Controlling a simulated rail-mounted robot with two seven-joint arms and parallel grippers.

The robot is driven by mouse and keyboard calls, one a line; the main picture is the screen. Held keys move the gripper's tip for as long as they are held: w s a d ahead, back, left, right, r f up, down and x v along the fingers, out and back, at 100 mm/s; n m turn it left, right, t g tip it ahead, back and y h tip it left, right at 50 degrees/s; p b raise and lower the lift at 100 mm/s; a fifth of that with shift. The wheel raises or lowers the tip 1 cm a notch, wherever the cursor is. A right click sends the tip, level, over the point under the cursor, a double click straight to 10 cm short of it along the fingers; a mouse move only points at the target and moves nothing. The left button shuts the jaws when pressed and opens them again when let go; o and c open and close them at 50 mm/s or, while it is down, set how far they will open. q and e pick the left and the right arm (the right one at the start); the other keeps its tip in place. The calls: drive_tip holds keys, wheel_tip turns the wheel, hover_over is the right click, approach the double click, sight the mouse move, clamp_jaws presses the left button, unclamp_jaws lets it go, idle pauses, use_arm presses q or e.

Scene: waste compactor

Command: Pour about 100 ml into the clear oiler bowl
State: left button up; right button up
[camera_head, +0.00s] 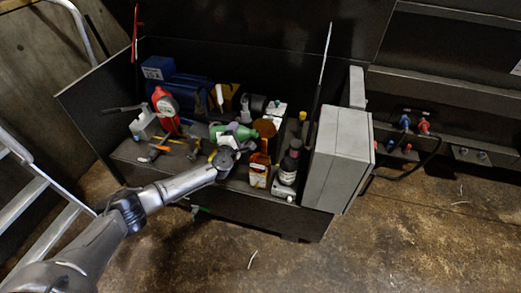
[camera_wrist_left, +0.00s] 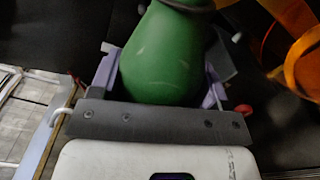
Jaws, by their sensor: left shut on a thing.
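My left gripper (camera_head: 229,140) is shut on a green, round-bodied bottle (camera_head: 244,132), held tilted over the middle of the dark open cabinet. In the left wrist view the green bottle (camera_wrist_left: 165,55) sits between the pale purple fingers of the left gripper (camera_wrist_left: 163,75); its top end runs out of the picture. I cannot make out a clear oiler bowl for certain; the arm and the crowded items may hide it. An orange-amber container (camera_head: 265,128) stands just right of the green bottle. My right gripper is not in view.
A ladder (camera_head: 30,190) is at left.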

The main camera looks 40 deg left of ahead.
use_arm(q)
drive_tip(key=shift+r+n, duration=0.15)
drive_tip(key=shift+n, duration=0.15)
drive_tip(key=shift+f+n+b, duration=0.2)
drive_tip(key=shift+n+b, duration=0.1)
drive_tip(key=shift+n, duration=0.1)
idle(0.3)
drive_tip(key=shift+f, duration=0.1)
